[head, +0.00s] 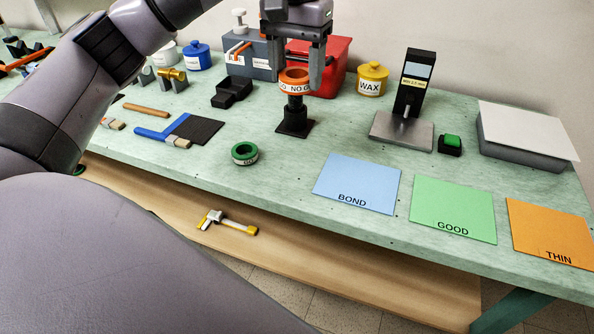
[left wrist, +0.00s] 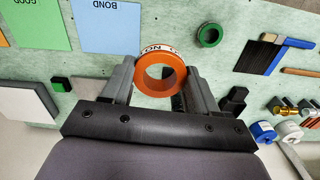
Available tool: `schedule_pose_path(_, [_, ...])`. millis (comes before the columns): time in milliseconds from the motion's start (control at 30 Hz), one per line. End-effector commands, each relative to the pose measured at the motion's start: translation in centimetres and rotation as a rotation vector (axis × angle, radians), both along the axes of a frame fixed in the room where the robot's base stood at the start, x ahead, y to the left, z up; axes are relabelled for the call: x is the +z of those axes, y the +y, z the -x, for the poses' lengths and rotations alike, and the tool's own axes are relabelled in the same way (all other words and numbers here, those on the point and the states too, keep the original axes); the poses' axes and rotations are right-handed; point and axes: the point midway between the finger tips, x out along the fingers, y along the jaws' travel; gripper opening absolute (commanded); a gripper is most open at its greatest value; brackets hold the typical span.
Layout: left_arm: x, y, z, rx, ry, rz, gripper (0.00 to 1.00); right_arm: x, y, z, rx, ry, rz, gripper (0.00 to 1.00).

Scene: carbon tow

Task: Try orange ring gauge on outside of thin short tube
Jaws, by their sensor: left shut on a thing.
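The orange ring gauge (head: 293,77), with a white band reading "NO GO", is between the fingers of my left gripper (head: 294,73). The gripper is shut on it. The ring also shows in the left wrist view (left wrist: 160,75), between both fingertips (left wrist: 162,80), with its hole open to the camera. Below the ring in the head view is a black post on a square base (head: 294,124). The post's top lies close under or behind the ring, and I cannot tell whether they touch. I cannot make out the thin short tube for certain. My right gripper is not in view.
A green ring gauge (head: 245,153) lies near the table's front edge. Blue BOND (head: 356,180), green GOOD (head: 453,205) and orange THIN (head: 550,228) mats lie to the right. A red bin (head: 336,62), WAX pot (head: 372,78) and black measuring stand (head: 408,85) stand behind.

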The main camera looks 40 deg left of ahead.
Motion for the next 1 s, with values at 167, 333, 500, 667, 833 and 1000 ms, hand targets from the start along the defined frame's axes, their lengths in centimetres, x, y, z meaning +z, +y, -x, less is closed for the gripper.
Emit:
schedule_pose_path(167, [-2.7, 0.0, 0.1, -0.002, 0.004, 0.001, 0.26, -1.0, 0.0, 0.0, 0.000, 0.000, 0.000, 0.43])
schedule_pose_path(333, [-6.9, 0.0, 0.1, 0.000, 0.007, -0.001, 0.26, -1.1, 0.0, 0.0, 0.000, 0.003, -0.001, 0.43])
schedule_pose_path(500, [-11.4, 0.0, 0.1, 0.000, 0.005, -0.001, 0.26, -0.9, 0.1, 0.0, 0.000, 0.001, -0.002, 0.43])
schedule_pose_path(667, [-14.5, 0.0, 0.1, -0.001, 0.003, -0.001, 0.26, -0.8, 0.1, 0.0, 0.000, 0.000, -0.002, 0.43])
schedule_pose_path(833, [-15.8, 0.0, 0.0, 0.000, 0.001, 0.000, 0.26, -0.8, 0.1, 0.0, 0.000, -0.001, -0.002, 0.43])
schedule_pose_path(1000, [-17.5, 0.0, 0.1, 0.000, 0.003, -0.001, 0.26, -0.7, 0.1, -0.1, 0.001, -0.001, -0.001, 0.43])
